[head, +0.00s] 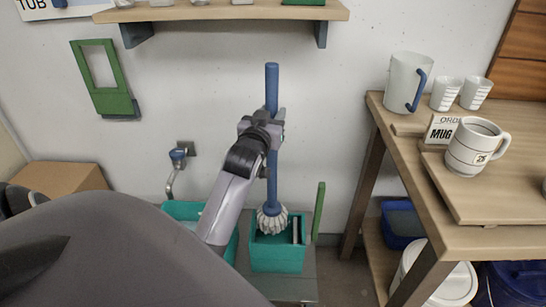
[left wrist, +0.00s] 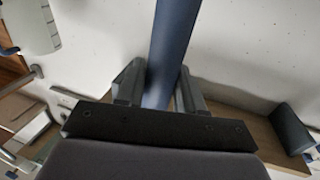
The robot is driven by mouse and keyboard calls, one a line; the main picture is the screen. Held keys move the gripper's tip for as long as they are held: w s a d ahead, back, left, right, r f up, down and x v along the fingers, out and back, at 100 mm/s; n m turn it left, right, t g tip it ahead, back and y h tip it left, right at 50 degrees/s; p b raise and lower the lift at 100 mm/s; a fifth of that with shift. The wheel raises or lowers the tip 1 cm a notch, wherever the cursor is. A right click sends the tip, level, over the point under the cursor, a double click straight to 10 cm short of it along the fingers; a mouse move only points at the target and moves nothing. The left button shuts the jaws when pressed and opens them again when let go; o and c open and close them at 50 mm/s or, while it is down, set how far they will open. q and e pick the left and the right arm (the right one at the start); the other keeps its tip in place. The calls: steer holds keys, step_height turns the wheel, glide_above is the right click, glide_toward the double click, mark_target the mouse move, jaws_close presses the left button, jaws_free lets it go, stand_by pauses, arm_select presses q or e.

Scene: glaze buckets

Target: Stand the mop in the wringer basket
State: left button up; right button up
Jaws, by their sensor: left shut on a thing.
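The mop has a blue handle (head: 271,85) and a pale string head (head: 271,221). It is upright. My left gripper (head: 270,130) is shut around the upper part of the handle; the left wrist view shows the handle between its two fingers (left wrist: 160,92). The string head is at the left part of the opening of a teal bucket (head: 277,259). I cannot tell whether it rests on anything inside. A pale upright plate (head: 296,230) shows inside the bucket, right of the mop head; the wringer basket is not clearly distinguishable. My right gripper is not in view.
A second teal container (head: 182,209) stands left, partly behind my arm. A green upright bar (head: 318,208) is at the bucket's right. A wooden table (head: 440,214) with mugs stands right. A wall shelf (head: 222,12) is above, and a tap (head: 178,158) is on the wall.

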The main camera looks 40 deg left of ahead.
mark_target(270, 154)
arm_select(q)
step_height(270, 154, down, 10)
steer(key=shift+f+b, duration=0.25)
steer(key=shift+b, duration=0.7)
steer(key=shift+f, duration=0.15)
steer(key=o, duration=1)
steer(key=shift+f, duration=0.1)
steer(key=shift+o, duration=0.2)
steer(key=shift+s, duration=0.1)
